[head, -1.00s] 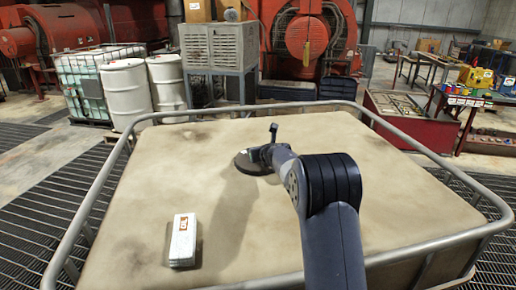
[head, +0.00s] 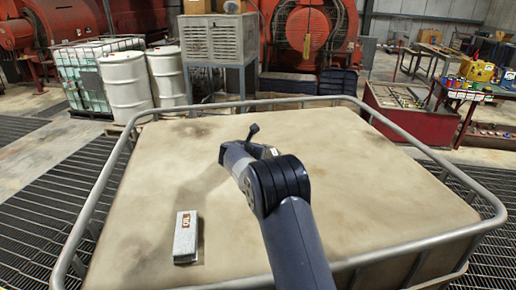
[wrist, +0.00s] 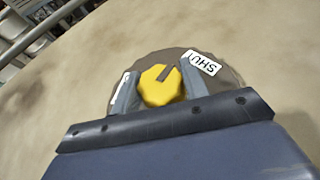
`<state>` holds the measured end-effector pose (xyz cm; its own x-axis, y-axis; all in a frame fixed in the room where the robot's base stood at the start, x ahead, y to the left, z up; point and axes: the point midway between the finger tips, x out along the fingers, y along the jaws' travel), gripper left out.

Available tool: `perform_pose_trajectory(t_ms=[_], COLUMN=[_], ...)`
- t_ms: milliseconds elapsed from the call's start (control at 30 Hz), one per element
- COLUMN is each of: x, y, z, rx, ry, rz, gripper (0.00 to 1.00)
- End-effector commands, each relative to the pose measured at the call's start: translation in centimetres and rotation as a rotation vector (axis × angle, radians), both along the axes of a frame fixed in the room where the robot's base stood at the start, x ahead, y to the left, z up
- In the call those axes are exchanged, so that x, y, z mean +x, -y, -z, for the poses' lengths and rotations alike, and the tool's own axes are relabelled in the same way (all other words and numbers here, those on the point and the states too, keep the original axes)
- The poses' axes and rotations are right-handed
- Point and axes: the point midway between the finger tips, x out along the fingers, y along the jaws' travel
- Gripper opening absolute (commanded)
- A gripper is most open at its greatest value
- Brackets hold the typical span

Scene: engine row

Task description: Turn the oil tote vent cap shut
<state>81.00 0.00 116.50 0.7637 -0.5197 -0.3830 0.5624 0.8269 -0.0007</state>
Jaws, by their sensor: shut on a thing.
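In the wrist view the yellow vent cap (wrist: 161,86), with a dark slot mark on top, sits on a dark round plate (wrist: 228,84). A white label (wrist: 201,62) reading "SHU", partly hidden, lies on the plate beside the right finger. My gripper (wrist: 159,76) is shut on the cap, one grey finger on each side. The slot mark points up and slightly right, left of the label. In the head view my arm hides the cap and plate. The tan oil tote top (head: 350,170) lies beneath.
A grey-white block with a brown label (head: 186,236) lies on the tote top left of my arm. A grey tube rail (head: 415,150) runs around the tote's edge. The top's right side is clear. White drums (head: 125,88) stand beyond on the floor.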

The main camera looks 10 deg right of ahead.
Motion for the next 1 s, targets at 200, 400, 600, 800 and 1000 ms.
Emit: perform_pose_trajectory(t_ms=[200, 400, 600, 800, 1000], x=[0.18, 0.12, 0.05, 0.04, 0.03], y=[-0.09, -0.01, 0.01, 0.01, 0.01], z=[-0.34, -0.38, -0.36, -0.37, -0.37], rx=[0.000, 0.000, 0.000, 0.000, 0.000], ry=[0.007, 0.007, 0.006, 0.006, 0.006], rz=[0.118, 0.179, 0.202, 0.204, 0.203], gripper=[0.20, 0.20, 0.20, 0.20, 0.47])
